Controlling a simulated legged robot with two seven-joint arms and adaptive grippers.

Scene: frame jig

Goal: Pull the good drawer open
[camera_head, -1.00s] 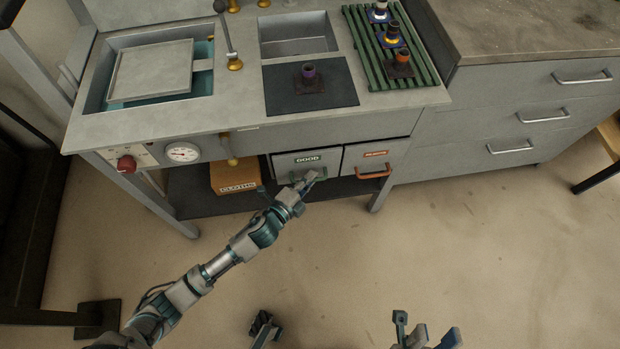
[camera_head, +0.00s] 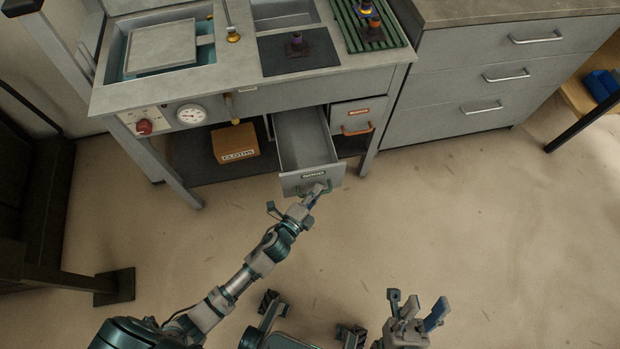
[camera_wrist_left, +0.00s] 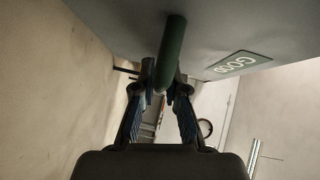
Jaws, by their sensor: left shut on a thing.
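The good drawer (camera_head: 305,142) is pulled well out from under the bench in the head view, and its inside looks empty. Its front carries a GOOD label (camera_head: 313,174), which also shows in the left wrist view (camera_wrist_left: 239,65). My left gripper (camera_head: 317,190) is at the drawer front. In the left wrist view its fingers (camera_wrist_left: 163,88) are on both sides of the green handle (camera_wrist_left: 173,45) and shut on it. My right gripper (camera_head: 418,312) is low in the head view, away from the drawer, with its fingers apart and nothing between them.
A second drawer with an orange handle (camera_head: 357,130) is shut to the right of the good drawer. A brown CLOTHS box (camera_head: 235,143) sits on the lower shelf to the left. A bench leg (camera_head: 372,150) stands at right. The floor in front is clear.

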